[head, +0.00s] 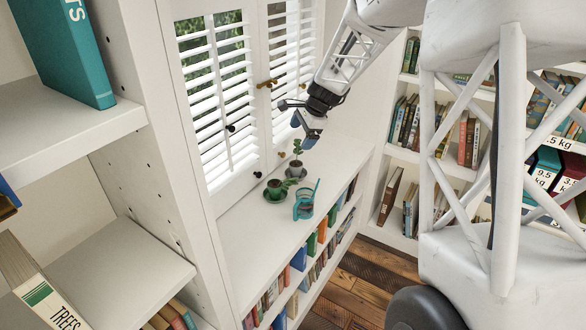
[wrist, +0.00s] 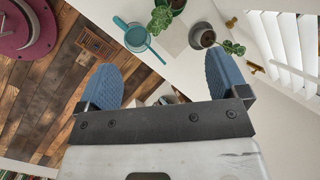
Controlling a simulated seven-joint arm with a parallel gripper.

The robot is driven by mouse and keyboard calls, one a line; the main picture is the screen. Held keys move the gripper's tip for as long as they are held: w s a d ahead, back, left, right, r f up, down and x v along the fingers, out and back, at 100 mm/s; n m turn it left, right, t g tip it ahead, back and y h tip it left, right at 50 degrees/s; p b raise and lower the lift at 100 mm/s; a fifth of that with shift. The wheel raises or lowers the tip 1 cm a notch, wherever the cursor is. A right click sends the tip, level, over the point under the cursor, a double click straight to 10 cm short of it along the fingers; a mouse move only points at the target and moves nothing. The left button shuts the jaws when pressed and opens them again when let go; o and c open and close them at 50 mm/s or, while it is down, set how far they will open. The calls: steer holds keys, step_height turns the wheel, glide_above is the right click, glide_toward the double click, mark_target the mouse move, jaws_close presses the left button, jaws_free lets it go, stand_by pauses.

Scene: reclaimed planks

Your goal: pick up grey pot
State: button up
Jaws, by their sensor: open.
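The grey pot (head: 295,169), with a small green plant in it, stands on the white shelf top below the shuttered window. In the wrist view the grey pot (wrist: 202,38) shows beyond the right fingertip, its dark soil and leaves visible. My gripper (head: 299,122) is in the air above the pot, apart from it. In the wrist view my gripper (wrist: 167,80) has its two blue fingers wide apart. A greyish rounded thing shows low between them, partly hidden by the gripper body; I cannot tell what it is.
A green pot (head: 275,188) with a plant stands on a green saucer, close left of the grey pot. A teal cup (head: 303,206) with a stick in it stands nearer the front edge. Window shutters (head: 220,100) rise behind. The near shelf top (head: 250,255) is clear.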

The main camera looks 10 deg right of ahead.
steer(key=w+d+f+m+y, duration=0.1)
steer(key=w+d+f+m, duration=0.25)
steer(key=w+f, duration=0.75)
steer(key=m+t, duration=0.1)
steer(key=m, duration=0.5)
glide_toward(296, 165)
steer(key=a+f, duration=0.1)
steer(key=shift+w+f, duration=0.1)
steer(key=shift+w, duration=0.05)
steer(key=shift+x, duration=1.3)
steer(key=shift+a, duration=0.1)
steer(key=shift+x, duration=2.55)
steer(key=shift+f, duration=0.1)
